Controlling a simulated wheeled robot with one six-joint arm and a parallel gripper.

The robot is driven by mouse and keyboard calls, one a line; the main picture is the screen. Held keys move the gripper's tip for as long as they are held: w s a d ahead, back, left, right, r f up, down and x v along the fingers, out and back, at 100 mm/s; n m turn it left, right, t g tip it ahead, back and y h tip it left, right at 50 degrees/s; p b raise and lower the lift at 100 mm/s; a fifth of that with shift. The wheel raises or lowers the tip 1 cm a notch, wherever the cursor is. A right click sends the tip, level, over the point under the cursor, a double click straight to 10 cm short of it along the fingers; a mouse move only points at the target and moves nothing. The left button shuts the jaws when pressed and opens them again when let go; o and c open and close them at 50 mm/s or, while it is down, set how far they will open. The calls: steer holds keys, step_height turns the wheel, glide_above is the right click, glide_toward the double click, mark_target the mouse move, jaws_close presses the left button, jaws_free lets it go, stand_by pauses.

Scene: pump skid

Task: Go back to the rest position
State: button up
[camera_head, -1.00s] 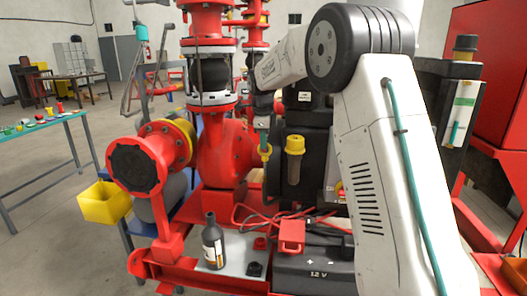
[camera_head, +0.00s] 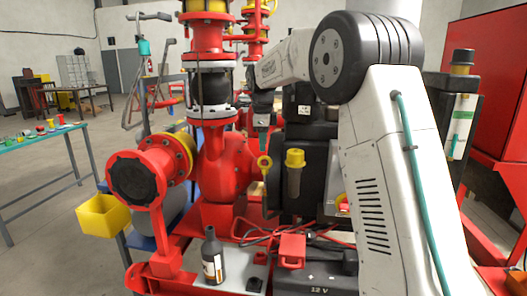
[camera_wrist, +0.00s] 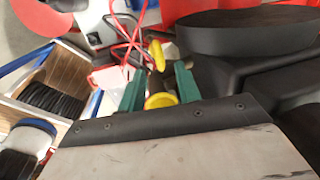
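My gripper (camera_head: 263,142) hangs beside the red pump (camera_head: 225,165), in front of dark equipment, and is partly hidden in the head view. In the wrist view its two green fingers (camera_wrist: 160,83) stand apart. A round yellow part (camera_wrist: 160,100) shows in the gap between them; I cannot tell if it touches them. A yellow loop (camera_wrist: 157,55) lies just beyond the fingertips. In the head view a yellow ring (camera_head: 264,161) is just below the gripper. My white arm fills the right of the head view.
A yellow cap (camera_head: 295,158) is just right of the gripper. A dark bottle (camera_head: 212,258) and a 12 V battery (camera_head: 318,281) with red cables stand below. A yellow bin (camera_head: 102,216) is at left. Open floor lies at far left.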

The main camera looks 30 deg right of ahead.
steer(key=shift+s+a+r, duration=0.1)
steer(key=shift+r, duration=0.55)
steer(key=shift+s+a+r, duration=0.1)
steer(key=shift+r, duration=0.5)
steer(key=shift+d, duration=0.1)
steer(key=s+a+f+n, duration=0.2)
steer(key=s+a+n, duration=0.2)
steer(key=s+n, duration=0.4)
steer(key=s+a+f+n, duration=0.2)
steer(key=s+n, duration=0.6)
steer(key=s, duration=1.5)
steer(key=s+a+f+n+y, duration=0.1)
steer(key=s+a+f+n, duration=0.2)
steer(key=s, duration=1.3)
steer(key=a+n, duration=0.2)
steer(key=n, duration=0.3)
steer(key=shift+s+a+n, duration=0.25)
steer(key=shift+a+n, duration=0.05)
steer(key=shift+a, duration=0.05)
